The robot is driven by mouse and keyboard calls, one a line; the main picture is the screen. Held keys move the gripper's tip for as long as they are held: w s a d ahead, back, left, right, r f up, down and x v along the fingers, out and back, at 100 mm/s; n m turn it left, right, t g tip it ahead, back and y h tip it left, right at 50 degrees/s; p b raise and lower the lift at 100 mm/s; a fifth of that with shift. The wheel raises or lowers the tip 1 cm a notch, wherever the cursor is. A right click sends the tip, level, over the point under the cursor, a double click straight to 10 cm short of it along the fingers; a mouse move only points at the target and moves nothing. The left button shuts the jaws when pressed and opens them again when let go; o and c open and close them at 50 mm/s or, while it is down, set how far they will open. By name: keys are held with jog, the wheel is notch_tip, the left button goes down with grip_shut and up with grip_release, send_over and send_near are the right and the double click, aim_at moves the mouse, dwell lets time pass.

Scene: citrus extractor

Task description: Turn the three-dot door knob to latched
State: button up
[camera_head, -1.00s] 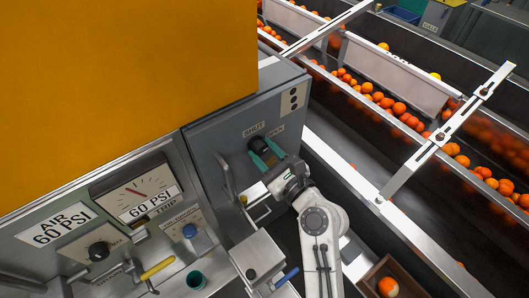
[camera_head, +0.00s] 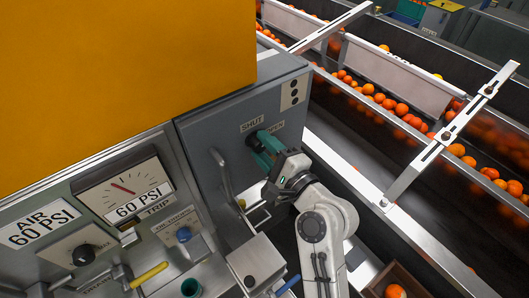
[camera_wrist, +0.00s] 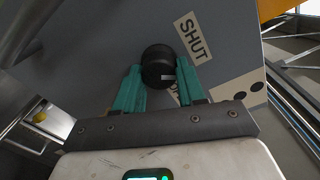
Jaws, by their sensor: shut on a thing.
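The grey door (camera_head: 215,125) carries a plate with three black dots (camera_head: 293,93). Its round black knob (camera_head: 251,139) sits below the SHUT label (camera_head: 252,124), with the OPEN label (camera_head: 275,128) to the right. My gripper (camera_head: 259,145) is at the knob, its teal fingers covering much of it in the head view. In the wrist view the knob (camera_wrist: 157,63) lies between the fingertips, which are shut on it. A pale mark (camera_wrist: 168,77) on the knob points down-right, toward the partly hidden OPEN label. The SHUT label (camera_wrist: 192,38) shows at the upper right.
A door handle (camera_head: 223,178) stands left of my gripper. A grey box (camera_head: 256,262) with a blue lever is below. A gauge panel (camera_head: 125,188) is at left. Conveyors with oranges (camera_head: 400,108) run at right, beside a metal rail.

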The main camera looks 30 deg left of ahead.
jog(key=n+b, duration=0.2)
jog(key=n, duration=0.2)
jog(key=shift+f+b, duration=0.15)
jog(key=shift+b, duration=0.2)
jog(key=shift+n+b, duration=0.65)
jog(key=shift+n, duration=0.55)
jog(key=o, duration=1.1)
jog(key=shift+r, duration=0.2)
jog(key=shift+c, duration=0.2)
jog(key=b+v, duration=0.1)
jog(key=v, duration=0.9)
jog(key=shift+s+d+b, duration=0.15)
jog(key=shift+d+b, duration=0.15)
jog(key=shift+d, duration=0.05)
jog(key=shift+f, duration=0.1)
